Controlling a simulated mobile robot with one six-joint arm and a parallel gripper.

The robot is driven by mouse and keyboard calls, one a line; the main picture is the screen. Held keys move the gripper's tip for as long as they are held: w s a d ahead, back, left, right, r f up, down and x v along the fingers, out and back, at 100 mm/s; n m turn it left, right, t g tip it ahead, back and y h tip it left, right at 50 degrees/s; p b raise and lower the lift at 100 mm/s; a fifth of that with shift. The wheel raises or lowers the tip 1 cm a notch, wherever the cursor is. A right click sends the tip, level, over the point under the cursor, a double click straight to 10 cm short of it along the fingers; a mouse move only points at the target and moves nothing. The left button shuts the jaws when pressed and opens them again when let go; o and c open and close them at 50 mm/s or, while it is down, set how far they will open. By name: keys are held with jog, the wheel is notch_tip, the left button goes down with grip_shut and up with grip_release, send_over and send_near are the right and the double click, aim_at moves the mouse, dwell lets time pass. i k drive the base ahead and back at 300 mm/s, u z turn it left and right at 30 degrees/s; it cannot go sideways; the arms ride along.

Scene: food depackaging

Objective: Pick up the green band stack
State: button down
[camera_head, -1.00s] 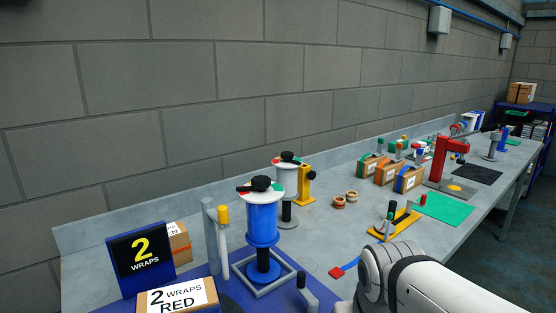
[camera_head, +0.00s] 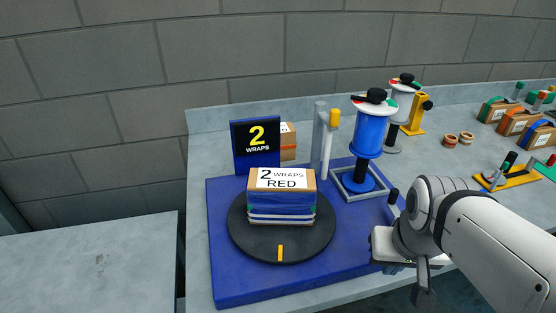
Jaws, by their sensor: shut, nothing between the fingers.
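A brown box with a green band (camera_head: 497,111) stands on the bench at the far right, first of a row of banded boxes. I take it for the green band stack. My white arm enters from the right edge. My gripper (camera_head: 424,296) is at its lower end, by the bench's front edge, shut and empty. It is well apart from the green-banded box, lower and to the left. The fingers are small and partly hidden by the arm.
A blue-wrapped stack labelled "2 WRAPS RED" (camera_head: 282,198) sits on a black turntable (camera_head: 281,245) on a blue base. A "2 WRAPS" sign (camera_head: 257,142) and a blue film roll (camera_head: 367,130) stand behind. An orange-banded box (camera_head: 518,122) adjoins the green one. Bare grey surface (camera_head: 90,255) lies left.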

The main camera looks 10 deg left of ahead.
aim_at(280, 196)
jog(key=u, duration=0.25)
jog(key=k, duration=0.55)
jog(key=u, duration=0.45)
jog(key=i, duration=0.5)
